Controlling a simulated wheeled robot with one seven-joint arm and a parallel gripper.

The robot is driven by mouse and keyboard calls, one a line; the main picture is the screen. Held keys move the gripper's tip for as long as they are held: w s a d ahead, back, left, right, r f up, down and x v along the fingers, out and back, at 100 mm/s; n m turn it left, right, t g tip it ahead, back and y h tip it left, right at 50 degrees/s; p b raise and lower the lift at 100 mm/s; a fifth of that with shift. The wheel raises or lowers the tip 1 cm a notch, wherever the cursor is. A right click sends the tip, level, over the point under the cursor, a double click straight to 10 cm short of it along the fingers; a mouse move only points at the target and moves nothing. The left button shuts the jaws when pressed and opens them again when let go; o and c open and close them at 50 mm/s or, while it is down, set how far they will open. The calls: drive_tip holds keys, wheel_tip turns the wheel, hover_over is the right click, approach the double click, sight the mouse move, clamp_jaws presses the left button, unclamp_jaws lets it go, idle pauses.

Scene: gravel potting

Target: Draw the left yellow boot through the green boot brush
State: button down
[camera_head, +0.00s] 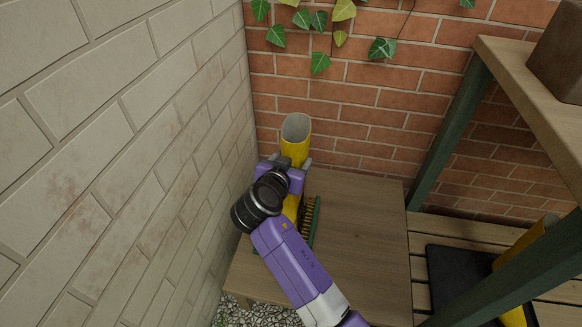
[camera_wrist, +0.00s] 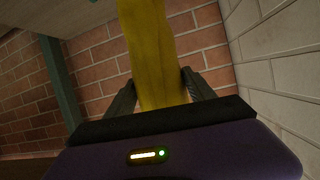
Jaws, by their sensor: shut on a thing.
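A yellow boot (camera_head: 295,149) stands upright, its grey-lined open top facing up, in front of the brick wall in the head view. My gripper (camera_head: 291,166) is shut on its shaft, and the boot shaft (camera_wrist: 155,60) fills the space between the two fingers (camera_wrist: 157,95) in the wrist view.
The wooden table top (camera_head: 365,240) is clear to the right of the brush. A pale block wall (camera_head: 130,150) is close on the left.

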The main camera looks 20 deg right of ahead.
drive_tip(key=shift+s+a+r, duration=0.1)
drive_tip(key=shift+s+a, duration=0.35)
drive_tip(key=shift+s, duration=0.3)
drive_tip(key=shift+s+a+r, duration=0.1)
drive_tip(key=shift+s+a, duration=0.35)
drive_tip(key=shift+s, duration=0.25)
drive_tip(key=shift+s+a+f, duration=0.1)
drive_tip(key=shift+s+a, duration=0.45)
drive_tip(key=shift+s, duration=0.15)
drive_tip(key=shift+s+a+f, duration=0.1)
drive_tip(key=shift+s+a, duration=0.4)
drive_tip(key=shift+s, duration=0.2)
idle(4.8)
